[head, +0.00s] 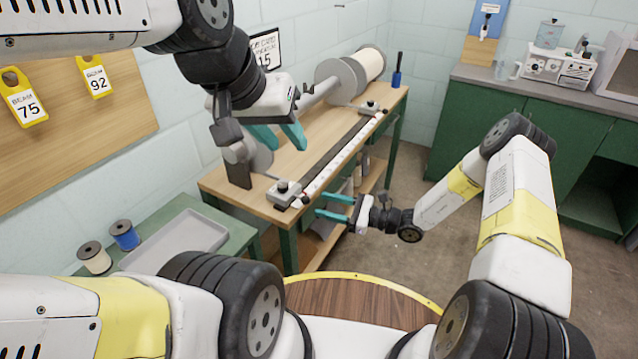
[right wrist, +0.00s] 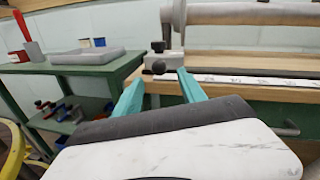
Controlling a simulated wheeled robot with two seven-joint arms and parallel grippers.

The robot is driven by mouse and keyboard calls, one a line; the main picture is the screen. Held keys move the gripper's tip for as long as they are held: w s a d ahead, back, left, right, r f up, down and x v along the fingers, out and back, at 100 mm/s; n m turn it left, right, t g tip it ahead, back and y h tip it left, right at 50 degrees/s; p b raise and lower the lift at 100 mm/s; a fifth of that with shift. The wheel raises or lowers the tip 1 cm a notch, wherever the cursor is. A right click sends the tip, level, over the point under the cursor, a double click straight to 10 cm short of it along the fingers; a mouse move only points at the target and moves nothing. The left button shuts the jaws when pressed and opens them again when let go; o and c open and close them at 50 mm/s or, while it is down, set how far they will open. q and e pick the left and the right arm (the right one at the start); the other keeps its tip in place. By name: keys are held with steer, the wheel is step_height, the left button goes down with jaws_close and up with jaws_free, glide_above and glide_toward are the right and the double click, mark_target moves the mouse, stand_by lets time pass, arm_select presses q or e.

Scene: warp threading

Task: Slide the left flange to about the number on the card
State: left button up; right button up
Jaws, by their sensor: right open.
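The card (head: 265,50) on the wall shows 15, its upper text partly hidden. The grey beam (head: 314,92) lies along the bench; it also shows in the right wrist view (right wrist: 250,38). A grey flange disc (head: 332,76) stands beside the pale roll at its far end. Another grey disc (head: 262,160) at the near end is partly hidden by my left gripper; I cannot tell which is the left flange. My left gripper (head: 279,138) is open and empty above the near end. My right gripper (head: 331,206) is open, before the bench front; its fingers show in its wrist view (right wrist: 158,90).
A white scale (head: 344,153) runs along the bench front, with a knobbed clamp (head: 284,191) at its near end and another (head: 371,107) at the far end. A green side table holds a grey tray (head: 180,243) and two spools. A blue cup (head: 396,79) stands at the bench's far end.

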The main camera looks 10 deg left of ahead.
mark_target(306, 200)
steer(key=a, duration=0.4)
steer(key=w+a, duration=0.1)
steer(key=a, duration=0.1)
steer(key=shift+a, duration=0.4)
jaws_close()
stand_by(1.0)
